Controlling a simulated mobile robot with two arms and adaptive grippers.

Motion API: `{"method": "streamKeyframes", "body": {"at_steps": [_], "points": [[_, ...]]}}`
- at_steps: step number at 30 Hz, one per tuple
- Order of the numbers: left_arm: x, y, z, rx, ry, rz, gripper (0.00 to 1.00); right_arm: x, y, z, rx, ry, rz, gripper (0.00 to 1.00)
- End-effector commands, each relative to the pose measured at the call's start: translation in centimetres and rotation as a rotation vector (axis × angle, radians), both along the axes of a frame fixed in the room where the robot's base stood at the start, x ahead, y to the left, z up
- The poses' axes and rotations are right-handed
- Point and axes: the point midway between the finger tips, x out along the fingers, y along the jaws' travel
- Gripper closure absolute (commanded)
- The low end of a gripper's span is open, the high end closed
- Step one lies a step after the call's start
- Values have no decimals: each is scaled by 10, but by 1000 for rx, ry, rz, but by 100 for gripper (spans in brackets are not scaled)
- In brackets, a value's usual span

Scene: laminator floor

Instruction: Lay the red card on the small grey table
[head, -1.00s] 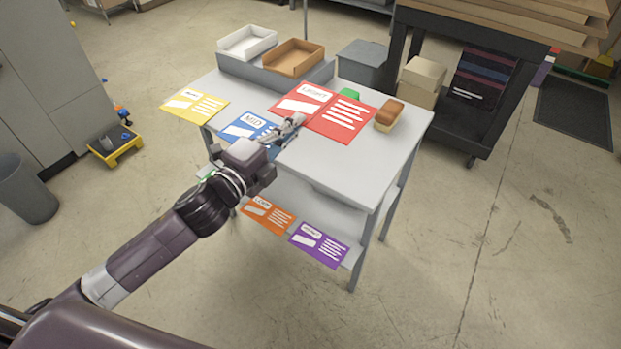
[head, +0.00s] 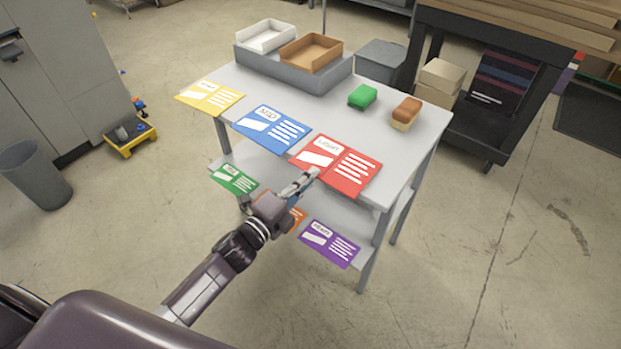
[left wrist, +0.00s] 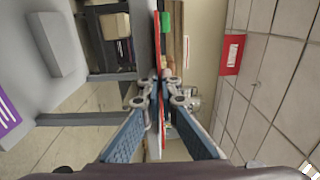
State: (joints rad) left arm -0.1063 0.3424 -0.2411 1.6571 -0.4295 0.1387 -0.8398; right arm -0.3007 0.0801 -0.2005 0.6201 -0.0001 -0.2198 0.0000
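The red card (head: 350,172) is flat at the front edge of the grey table's top (head: 400,150), with its near part overhanging the edge. My left gripper (head: 305,180) is shut on the card's near edge. In the left wrist view, the card (left wrist: 157,45) shows as a thin red strip running into the closed fingers (left wrist: 160,95). The card is level with the tabletop or just above it; I cannot tell whether it touches. My right gripper is not in view.
A blue card (head: 270,128) and a yellow card (head: 210,97) lie along the front edge, left of the red one. A green block (head: 363,96), a brown-topped brush (head: 406,113) and trays (head: 311,52) stand further back. Green (head: 234,179) and purple (head: 330,244) cards lie on the lower shelf.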

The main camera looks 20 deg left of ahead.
Motion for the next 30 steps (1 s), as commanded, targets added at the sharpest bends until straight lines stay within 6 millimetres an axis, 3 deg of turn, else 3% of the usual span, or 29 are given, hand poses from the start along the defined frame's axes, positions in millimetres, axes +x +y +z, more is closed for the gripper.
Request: {"method": "streamKeyframes", "body": {"at_steps": [12, 18, 30], "points": [[0, 0, -7, 0, -1, 0, 100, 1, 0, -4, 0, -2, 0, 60], [0, 0, -6, 0, -1, 0, 78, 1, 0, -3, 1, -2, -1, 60], [-5, 2, -4, 0, 0, 0, 78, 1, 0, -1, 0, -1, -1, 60]]}}
